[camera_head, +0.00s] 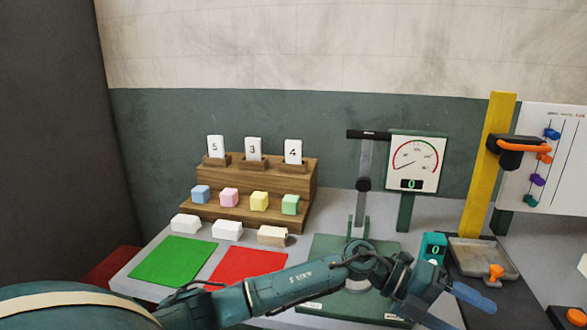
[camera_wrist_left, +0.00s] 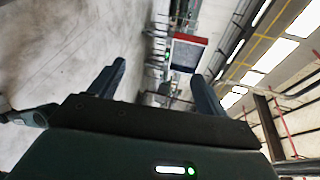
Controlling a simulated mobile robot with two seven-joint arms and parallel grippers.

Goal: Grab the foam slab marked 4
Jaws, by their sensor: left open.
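A white piece marked 4 (camera_head: 293,151) stands upright in a wooden holder at the right end of the top step of a wooden stand (camera_head: 308,185). White pieces marked 5 (camera_head: 215,148) and 3 (camera_head: 252,149) stand to its left. My left arm crosses the front of the head view, and its gripper (camera_head: 462,310) is at the lower right, well away from the piece marked 4. In the left wrist view the left gripper (camera_wrist_left: 158,72) is open, with nothing between its fingers; no numbered piece shows there. My right gripper is not in view.
Blue, pink, yellow and green blocks (camera_head: 259,201) sit on the lower step. White blocks (camera_head: 227,230) and a beige block (camera_head: 272,236) lie before it. Green (camera_head: 172,260) and red (camera_head: 246,264) mats lie in front. A press (camera_head: 364,185), dial gauge (camera_head: 413,162) and yellow post (camera_head: 490,165) stand right.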

